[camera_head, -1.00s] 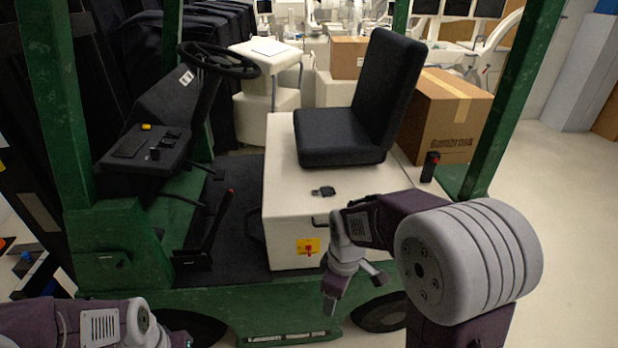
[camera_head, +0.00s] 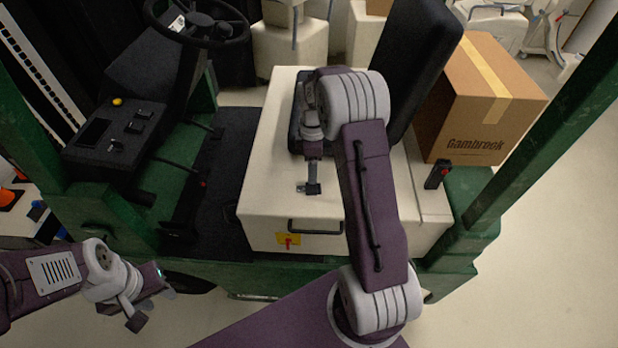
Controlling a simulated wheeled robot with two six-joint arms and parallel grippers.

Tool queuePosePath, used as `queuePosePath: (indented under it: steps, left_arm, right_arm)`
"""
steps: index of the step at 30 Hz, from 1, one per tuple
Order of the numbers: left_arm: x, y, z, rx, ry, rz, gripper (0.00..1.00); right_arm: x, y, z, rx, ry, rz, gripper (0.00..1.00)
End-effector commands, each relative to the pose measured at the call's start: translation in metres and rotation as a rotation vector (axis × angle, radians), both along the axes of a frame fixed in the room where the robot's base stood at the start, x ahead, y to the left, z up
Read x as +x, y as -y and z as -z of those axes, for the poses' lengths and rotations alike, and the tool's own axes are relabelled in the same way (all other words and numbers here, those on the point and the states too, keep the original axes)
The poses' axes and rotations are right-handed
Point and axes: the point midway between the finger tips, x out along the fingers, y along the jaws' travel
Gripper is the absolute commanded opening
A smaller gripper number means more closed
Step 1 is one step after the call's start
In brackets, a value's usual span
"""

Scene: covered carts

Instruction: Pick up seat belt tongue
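The seat belt tongue (camera_head: 303,188), a small dark piece with a metallic end, lies on the cream seat base in front of the black seat. My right gripper (camera_head: 313,180) points down right at it, its tip overlapping the tongue's dark part. The fingers are seen edge-on, so I cannot tell whether they are open or touch the tongue. My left gripper (camera_head: 152,302) is at the lower left, away from the tongue, with its fingers apart and empty. The black buckle (camera_head: 438,175) with a red button stands right of the seat.
The cream seat base (camera_head: 265,195) has a black handle (camera_head: 315,227) and a yellow-red switch (camera_head: 288,239) on its front. The black seat (camera_head: 418,65) is partly hidden by my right arm. A steering wheel (camera_head: 205,22), green posts (camera_head: 550,130) and a cardboard box (camera_head: 485,100) surround it.

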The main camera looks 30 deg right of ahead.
Motion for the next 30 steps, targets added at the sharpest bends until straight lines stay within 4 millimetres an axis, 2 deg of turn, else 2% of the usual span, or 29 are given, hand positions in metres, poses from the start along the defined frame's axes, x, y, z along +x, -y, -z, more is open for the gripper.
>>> queuePosePath:
  steps: [3, 9, 16, 20, 24, 30]
  left_arm:
    - [0.0, 0.0, -0.001, 0.0, 0.0, 0.0, 0.36]
    - [0.0, 0.0, -0.01, 0.0, 0.0, 0.0, 0.36]
    - [0.0, 0.0, -0.015, 0.0, 0.0, 0.0, 0.36]
    - [0.0, 0.0, -0.029, 0.0, 0.0, 0.0, 0.36]
    - [0.0, 0.0, -0.03, 0.0, 0.0, 0.0, 0.36]
    - [0.0, 0.0, -0.029, 0.0, 0.0, 0.0, 0.36]
  right_arm:
    - [-0.001, 0.001, 0.001, 0.0, -0.001, 0.002, 0.69]
    - [-0.001, 0.0, 0.03, 0.001, -0.004, 0.002, 0.69]
    - [-0.001, -0.001, 0.043, 0.001, -0.002, 0.002, 0.69]
    - [-0.002, -0.005, 0.065, 0.001, -0.005, 0.002, 0.69]
    - [-0.001, -0.005, 0.086, 0.0, -0.001, 0.003, 0.69]
    - [0.0, -0.004, 0.091, 0.0, 0.001, 0.003, 0.69]
